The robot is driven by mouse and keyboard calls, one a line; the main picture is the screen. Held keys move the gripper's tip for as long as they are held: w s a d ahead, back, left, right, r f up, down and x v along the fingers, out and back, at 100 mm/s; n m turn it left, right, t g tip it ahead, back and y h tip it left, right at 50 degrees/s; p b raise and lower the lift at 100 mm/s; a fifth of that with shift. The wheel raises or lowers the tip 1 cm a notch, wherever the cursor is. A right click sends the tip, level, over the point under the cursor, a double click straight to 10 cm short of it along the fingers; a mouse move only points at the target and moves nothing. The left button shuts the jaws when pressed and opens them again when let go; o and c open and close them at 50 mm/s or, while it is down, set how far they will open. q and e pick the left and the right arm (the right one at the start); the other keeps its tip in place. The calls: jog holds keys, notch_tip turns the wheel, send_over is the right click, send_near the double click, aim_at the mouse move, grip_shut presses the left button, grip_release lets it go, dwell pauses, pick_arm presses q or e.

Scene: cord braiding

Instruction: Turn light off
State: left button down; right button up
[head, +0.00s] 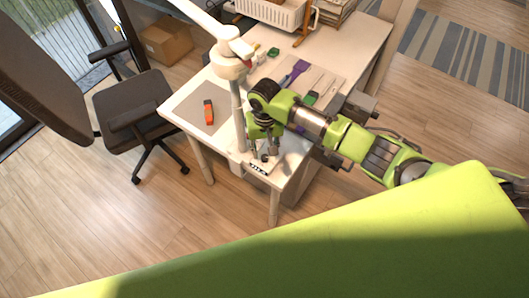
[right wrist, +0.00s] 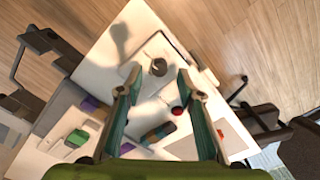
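A white desk lamp (head: 238,105) stands near the table's front corner in the head view, with a post, a jointed arm and a small red part near its joint. A pale plate with black marks (head: 258,168) lies at the table corner. In the right wrist view a dark round knob (right wrist: 159,67) sits on a pale base. My right gripper (head: 264,152) points down over this corner. In the right wrist view its two fingers (right wrist: 160,78) are apart, with the knob showing between and beyond their tips. Contact cannot be told. My left gripper is not in view.
The white table (head: 345,45) carries an orange-and-black tool (head: 208,112) on a grey mat, a purple tool (head: 298,70), green items and a white basket (head: 270,12). An office chair (head: 130,105) stands at the left. The wooden floor (head: 110,230) in front is clear.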

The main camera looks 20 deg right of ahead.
aim_at(265, 157)
jog(key=shift+f, duration=1.75)
jog(key=shift+c, duration=0.3)
grip_shut()
jog(key=shift+r, duration=0.1)
